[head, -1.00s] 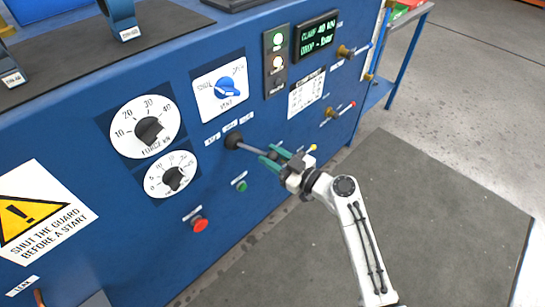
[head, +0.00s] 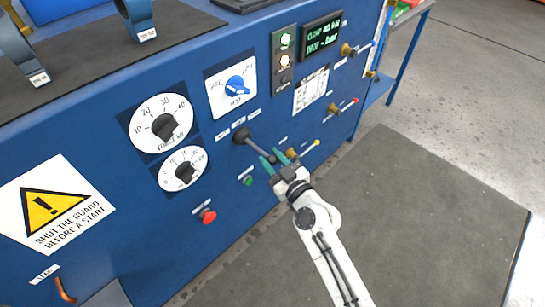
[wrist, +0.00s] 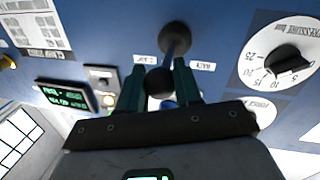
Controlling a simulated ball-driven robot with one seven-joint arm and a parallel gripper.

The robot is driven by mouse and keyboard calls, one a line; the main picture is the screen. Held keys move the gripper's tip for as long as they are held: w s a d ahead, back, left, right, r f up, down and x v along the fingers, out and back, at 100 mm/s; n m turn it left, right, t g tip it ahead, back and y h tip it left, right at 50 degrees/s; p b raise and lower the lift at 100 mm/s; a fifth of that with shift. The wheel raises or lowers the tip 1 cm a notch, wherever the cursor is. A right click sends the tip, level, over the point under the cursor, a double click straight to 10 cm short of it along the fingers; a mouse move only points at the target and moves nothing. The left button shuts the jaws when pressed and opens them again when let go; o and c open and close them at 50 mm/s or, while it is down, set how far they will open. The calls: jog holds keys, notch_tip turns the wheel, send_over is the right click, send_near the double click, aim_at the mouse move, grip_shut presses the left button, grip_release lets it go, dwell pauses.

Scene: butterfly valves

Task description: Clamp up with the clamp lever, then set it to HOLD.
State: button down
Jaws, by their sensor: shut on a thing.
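The clamp lever (head: 254,144) is a dark rod with a round black boot at its base on the blue panel. Its shaft and ball knob show in the wrist view (wrist: 160,83). My gripper (head: 272,157) has its two green fingers closed around the lever's outer end. In the wrist view the fingers (wrist: 159,75) stand either side of the knob. Small white labels sit around the lever base; one on the right in the wrist view reads BACK (wrist: 203,66). The display (head: 321,34) shows a CLAMP line and a DROP line; its digits are blurred.
A blue selector knob (head: 238,86) is above the lever. Two dials, force (head: 163,125) and a smaller one (head: 184,171), are to its left. A green button (head: 247,180) and a red button (head: 208,216) lie below. Brass valves (head: 348,50) are to the right. The floor is open.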

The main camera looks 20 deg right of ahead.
jog(key=shift+f, duration=0.1)
jog(key=c, duration=0.8)
grip_release()
jog(key=s+d+b, duration=0.1)
jog(key=s+b, duration=0.2)
jog(key=s, duration=0.7)
jog(key=shift+s+d, duration=0.4)
jog(key=shift+a, duration=0.1)
